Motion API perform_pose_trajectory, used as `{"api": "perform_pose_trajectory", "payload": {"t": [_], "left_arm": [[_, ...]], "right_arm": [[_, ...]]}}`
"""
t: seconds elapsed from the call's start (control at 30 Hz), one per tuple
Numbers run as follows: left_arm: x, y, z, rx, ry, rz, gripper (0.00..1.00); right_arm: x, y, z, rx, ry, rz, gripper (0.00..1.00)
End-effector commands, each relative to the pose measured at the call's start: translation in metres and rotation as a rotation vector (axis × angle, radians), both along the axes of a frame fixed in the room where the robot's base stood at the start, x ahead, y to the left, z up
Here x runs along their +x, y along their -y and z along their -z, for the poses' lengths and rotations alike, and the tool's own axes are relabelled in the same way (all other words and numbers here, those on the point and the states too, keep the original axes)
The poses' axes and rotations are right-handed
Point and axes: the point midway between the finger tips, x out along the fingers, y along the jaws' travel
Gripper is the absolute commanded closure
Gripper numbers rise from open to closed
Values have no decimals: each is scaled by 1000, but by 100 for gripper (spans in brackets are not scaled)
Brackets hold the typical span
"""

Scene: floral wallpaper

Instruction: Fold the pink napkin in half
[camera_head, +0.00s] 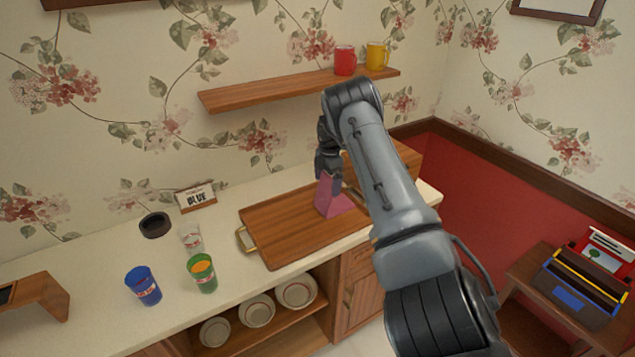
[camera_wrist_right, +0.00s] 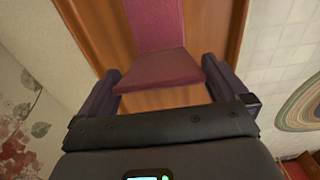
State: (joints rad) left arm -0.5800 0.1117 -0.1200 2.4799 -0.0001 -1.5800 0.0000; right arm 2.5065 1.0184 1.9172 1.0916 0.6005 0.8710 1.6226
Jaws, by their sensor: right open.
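The pink napkin (camera_head: 332,203) is on the wooden tray on the counter. Part of it stands up toward my right gripper (camera_head: 328,174), which is above the tray and covers some of the napkin. In the right wrist view the napkin (camera_wrist_right: 160,66) shows a bend, with its near part rising between the two spread fingers of my right gripper (camera_wrist_right: 161,82). Gaps show on both sides, so the fingers are open and not closed on the cloth. My left gripper is not in view.
The wooden tray (camera_head: 268,236) has metal handles. Left of it stand a blue cup (camera_head: 143,286), a green cup (camera_head: 203,274), a clear glass (camera_head: 192,239) and a sign (camera_head: 196,197). A wall shelf (camera_head: 290,87) with red (camera_head: 345,61) and yellow (camera_head: 377,55) mugs is above.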

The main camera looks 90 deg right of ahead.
Motion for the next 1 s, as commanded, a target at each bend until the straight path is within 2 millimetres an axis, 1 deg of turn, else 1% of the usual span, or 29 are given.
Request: {"api": "perform_pose_trajectory", "payload": {"t": [0.03, 0.5, 1.0], "left_arm": [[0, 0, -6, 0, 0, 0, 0], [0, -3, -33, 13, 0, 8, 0], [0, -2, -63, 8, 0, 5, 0]], "right_arm": [[-1, 1, -7, 0, 1, 1, 0], [-11, 7, -37, 1, 1, 1, 0], [-21, 14, -69, 1, 1, 1, 0]]}}
